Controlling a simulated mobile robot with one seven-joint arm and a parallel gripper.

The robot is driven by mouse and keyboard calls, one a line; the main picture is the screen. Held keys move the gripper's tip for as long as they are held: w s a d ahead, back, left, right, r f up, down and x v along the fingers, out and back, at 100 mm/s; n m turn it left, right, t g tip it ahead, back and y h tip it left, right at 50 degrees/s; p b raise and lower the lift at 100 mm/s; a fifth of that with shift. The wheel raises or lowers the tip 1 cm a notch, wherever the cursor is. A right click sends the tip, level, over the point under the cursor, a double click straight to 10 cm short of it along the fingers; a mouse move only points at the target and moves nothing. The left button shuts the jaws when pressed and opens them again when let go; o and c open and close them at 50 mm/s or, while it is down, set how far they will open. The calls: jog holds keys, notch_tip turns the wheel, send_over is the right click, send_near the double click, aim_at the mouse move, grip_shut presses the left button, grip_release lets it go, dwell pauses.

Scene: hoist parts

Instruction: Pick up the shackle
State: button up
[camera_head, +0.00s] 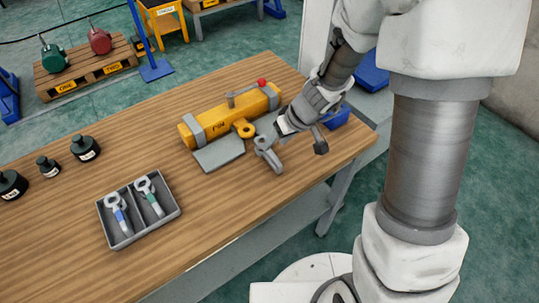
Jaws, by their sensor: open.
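A grey metal piece that looks like the shackle (269,156) lies on the wooden table (215,215), in front of the yellow hoist body's right half. My gripper (298,138) is just right of the shackle and above the table, tilted down, with its jaws open. One dark finger shows at its right. The other side is close to the shackle's upper end in the picture. I cannot tell whether they touch. Nothing is seen between the jaws.
The yellow hoist cylinder (238,112) lies behind, with a grey plate (218,153) before it. A grey tray (128,236) holds two eye-ended parts. Black weights (85,148) stand at left. A blue bin (336,119) is behind my gripper. The table's front middle is clear.

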aim_at(270, 151)
jog(key=x, duration=0.3)
jog(key=b+x, duration=0.1)
jog(key=shift+s+f, duration=0.2)
jog(key=shift+f, duration=0.15)
grip_shut()
jog(key=shift+r, duration=0.1)
dwell(1.0)
